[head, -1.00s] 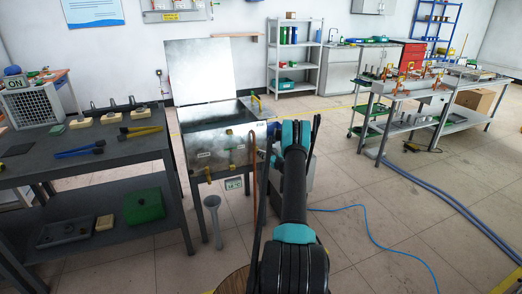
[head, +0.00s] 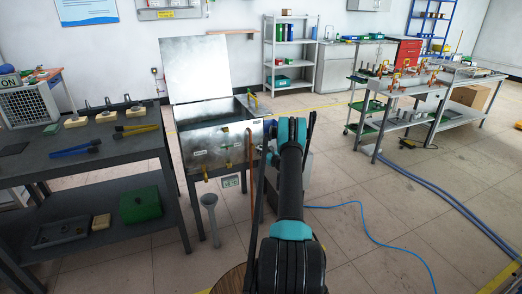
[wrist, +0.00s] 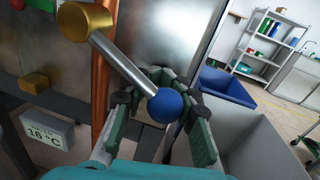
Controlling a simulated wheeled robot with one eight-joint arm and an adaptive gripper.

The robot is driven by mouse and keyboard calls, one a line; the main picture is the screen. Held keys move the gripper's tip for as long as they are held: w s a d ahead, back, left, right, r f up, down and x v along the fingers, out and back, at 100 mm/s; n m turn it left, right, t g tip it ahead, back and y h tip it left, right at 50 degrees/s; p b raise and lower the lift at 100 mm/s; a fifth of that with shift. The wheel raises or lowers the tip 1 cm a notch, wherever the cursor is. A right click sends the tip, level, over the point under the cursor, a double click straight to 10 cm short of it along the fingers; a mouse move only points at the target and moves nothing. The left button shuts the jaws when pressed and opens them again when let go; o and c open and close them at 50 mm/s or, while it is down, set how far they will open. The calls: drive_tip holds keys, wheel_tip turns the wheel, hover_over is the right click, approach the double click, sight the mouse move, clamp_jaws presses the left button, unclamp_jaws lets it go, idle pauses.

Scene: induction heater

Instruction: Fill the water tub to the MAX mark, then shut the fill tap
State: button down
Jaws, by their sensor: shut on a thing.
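The metal water tub (head: 210,143) stands on legs with its lid (head: 195,70) raised behind it. Brass fittings sit on its front. In the wrist view a tap lever runs from a brass hub (wrist: 86,19) along a silver rod (wrist: 122,62) to a blue ball knob (wrist: 166,105). My gripper (wrist: 160,100) is shut on this knob, its green-padded fingers on both sides. In the head view my gripper is largely hidden by my own arm at the tub's right side. The water level and the MAX mark cannot be made out.
A copper pipe (wrist: 103,75) runs beside the lever. A display reading 18 °C (wrist: 46,132) hangs below the tub. A dark workbench (head: 90,145) with tools stands to the left. A blue hose (head: 365,225) crosses the open floor at right.

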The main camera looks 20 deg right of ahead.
sight(260, 139)
drive_tip(key=shift+d+r, duration=0.1)
drive_tip(key=shift+r, duration=0.1)
drive_tip(key=r+n, duration=0.1)
drive_tip(key=d+n, duration=0.1)
drive_tip(key=n, duration=0.1)
drive_tip(key=shift+r+g, duration=0.3)
drive_tip(key=shift+r, duration=0.1)
drive_tip(key=shift+r+n, duration=0.9)
drive_tip(key=shift+n, duration=0.5)
drive_tip(key=c, duration=1.2)
unclamp_jaws()
drive_tip(key=v, duration=1.2)
drive_tip(key=shift+a+r, duration=0.1)
drive_tip(key=shift+r, duration=0.1)
